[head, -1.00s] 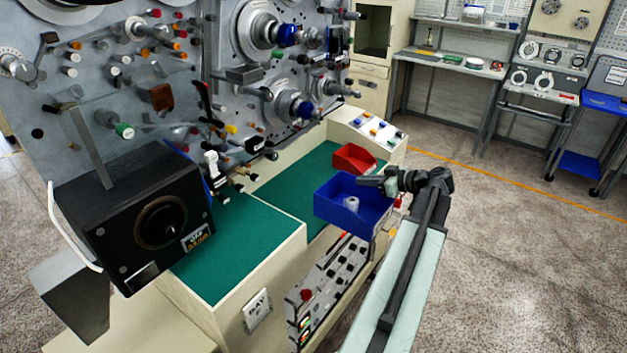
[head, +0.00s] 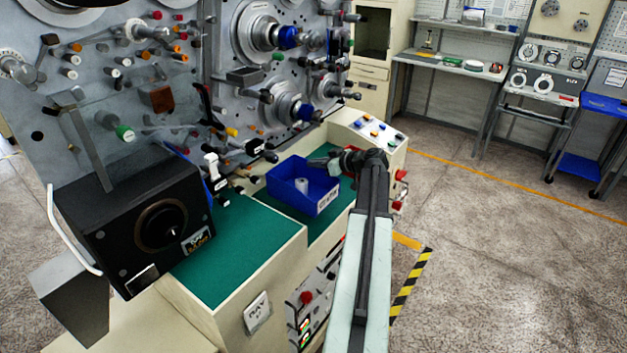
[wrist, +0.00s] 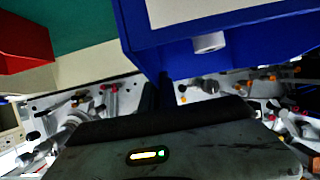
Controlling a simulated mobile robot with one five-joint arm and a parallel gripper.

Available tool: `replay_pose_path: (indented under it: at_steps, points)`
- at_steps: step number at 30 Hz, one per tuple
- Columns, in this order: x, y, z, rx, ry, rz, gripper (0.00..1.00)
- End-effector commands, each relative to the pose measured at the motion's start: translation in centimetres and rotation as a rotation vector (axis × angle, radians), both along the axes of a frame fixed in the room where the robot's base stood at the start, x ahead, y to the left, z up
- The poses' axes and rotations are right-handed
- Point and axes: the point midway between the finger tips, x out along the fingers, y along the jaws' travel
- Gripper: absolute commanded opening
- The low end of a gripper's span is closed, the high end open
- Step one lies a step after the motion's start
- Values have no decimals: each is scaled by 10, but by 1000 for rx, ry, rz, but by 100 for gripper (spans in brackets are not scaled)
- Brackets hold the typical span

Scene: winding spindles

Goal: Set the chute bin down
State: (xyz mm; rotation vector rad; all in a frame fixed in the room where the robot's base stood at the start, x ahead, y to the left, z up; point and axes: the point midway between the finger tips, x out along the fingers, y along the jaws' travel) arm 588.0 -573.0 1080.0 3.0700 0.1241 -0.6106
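The blue chute bin (head: 318,198) is over the green mat (head: 345,201) of the machine's bench in the head view. It is roughly upright, with a pale label on its front and a white spool (head: 301,186) inside. My gripper (head: 318,163) is shut on the bin's far right rim. In the wrist view the blue bin (wrist: 220,52) fills the upper right, with a white cylinder (wrist: 208,42) showing by it. The fingertips are largely hidden there. Whether the bin's underside touches the mat cannot be told.
A red bin (wrist: 22,45) lies close by in the wrist view. The machine panel (head: 150,80) with rollers and knobs rises behind the bench. A black box (head: 135,220) stands at the left. Green surface is free left of the blue bin.

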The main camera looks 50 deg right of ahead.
Motion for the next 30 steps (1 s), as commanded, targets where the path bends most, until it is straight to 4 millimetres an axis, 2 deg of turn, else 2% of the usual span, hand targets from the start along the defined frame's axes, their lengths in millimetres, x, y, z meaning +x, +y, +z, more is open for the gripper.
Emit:
replay_pose_path:
  at_steps: [3,9,16,24,30]
  points:
    - [0,0,-15,0,0,0,0]
    - [0,0,-32,0,0,1,0]
    - [0,1,-34,0,0,1,0]
    - [4,1,-75,0,0,2,0]
    - [5,1,-70,1,0,2,0]
